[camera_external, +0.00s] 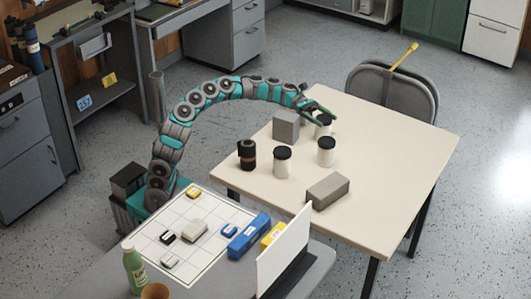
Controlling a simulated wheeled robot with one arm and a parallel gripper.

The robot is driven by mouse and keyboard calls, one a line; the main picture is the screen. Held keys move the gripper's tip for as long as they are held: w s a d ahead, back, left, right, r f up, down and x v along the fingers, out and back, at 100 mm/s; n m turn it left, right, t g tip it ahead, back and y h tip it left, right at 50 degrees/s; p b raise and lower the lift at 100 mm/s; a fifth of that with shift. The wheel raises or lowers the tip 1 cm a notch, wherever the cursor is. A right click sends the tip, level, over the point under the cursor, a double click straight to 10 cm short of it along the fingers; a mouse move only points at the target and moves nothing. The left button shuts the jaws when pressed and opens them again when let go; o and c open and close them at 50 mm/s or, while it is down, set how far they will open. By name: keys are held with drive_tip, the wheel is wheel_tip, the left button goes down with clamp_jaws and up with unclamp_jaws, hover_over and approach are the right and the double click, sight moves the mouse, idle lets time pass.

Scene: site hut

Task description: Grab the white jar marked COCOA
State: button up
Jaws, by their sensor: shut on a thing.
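Several white jars with dark lids stand on the cream table (400,180). My gripper (323,115) is at the far one, a white jar (323,131) just right of a grey block, and is shut on it at the lid end. My arm's end hides part of this jar. A second white jar (326,157) stands nearer, and a third white jar (282,166) stands to its left. I cannot read any marking on the jars from here, so I cannot tell which one says COCOA. I cannot tell whether the held jar touches the table.
A dark jar (247,155) stands at the table's left. A grey block (286,127) is close beside the held jar; another grey block (328,191) lies near the front. A folding chair (393,95) stands behind the table. The table's right side is clear.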

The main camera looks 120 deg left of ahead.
clamp_jaws()
idle(0.3)
